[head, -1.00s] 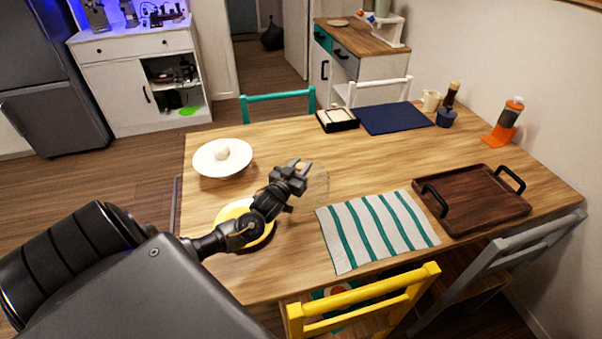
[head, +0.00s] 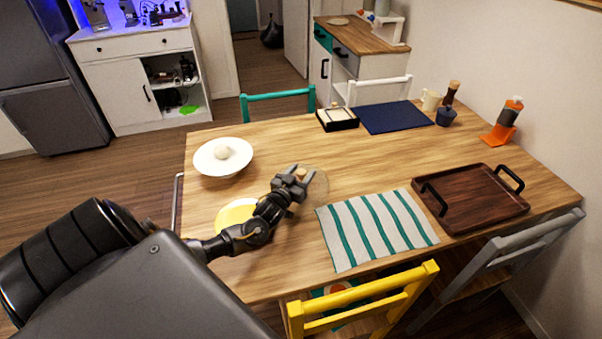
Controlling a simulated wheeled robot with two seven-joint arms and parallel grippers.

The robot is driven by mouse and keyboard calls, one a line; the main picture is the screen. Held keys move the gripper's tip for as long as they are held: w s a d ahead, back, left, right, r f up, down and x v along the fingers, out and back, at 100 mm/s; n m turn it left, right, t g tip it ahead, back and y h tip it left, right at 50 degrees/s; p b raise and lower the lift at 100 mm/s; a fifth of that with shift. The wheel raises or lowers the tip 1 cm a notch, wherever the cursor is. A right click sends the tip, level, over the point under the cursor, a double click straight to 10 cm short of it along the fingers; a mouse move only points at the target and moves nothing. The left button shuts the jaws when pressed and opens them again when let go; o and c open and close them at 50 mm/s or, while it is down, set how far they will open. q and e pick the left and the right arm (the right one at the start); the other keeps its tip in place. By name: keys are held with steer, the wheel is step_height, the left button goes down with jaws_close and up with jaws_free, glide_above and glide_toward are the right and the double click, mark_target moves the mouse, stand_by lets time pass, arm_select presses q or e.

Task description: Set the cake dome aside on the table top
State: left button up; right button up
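The cake dome (head: 318,187) is a clear, hard-to-see cover with a small wooden knob, on the table top right of the yellow plate (head: 232,214). My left gripper (head: 301,177) is over the dome at its knob. Its fingers look spread, with the knob showing between them; I cannot tell whether they touch it. The dome's lower rim is faint and partly hidden by the gripper. My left forearm covers part of the yellow plate. My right gripper is not in view.
The table top (head: 270,148) has bare wood behind the dome. A striped cloth (head: 375,230) lies to the right, near a dark wooden tray (head: 470,200). A white dish (head: 222,165) with a pale round piece stands at the left. A blue mat (head: 397,117) lies at the back.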

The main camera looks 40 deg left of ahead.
arm_select(q)
steer(key=shift+r, duration=0.15)
steer(key=s+d+b, duration=0.1)
steer(key=s+d, duration=0.1)
steer(key=s, duration=1)
steer(key=shift+w, duration=0.1)
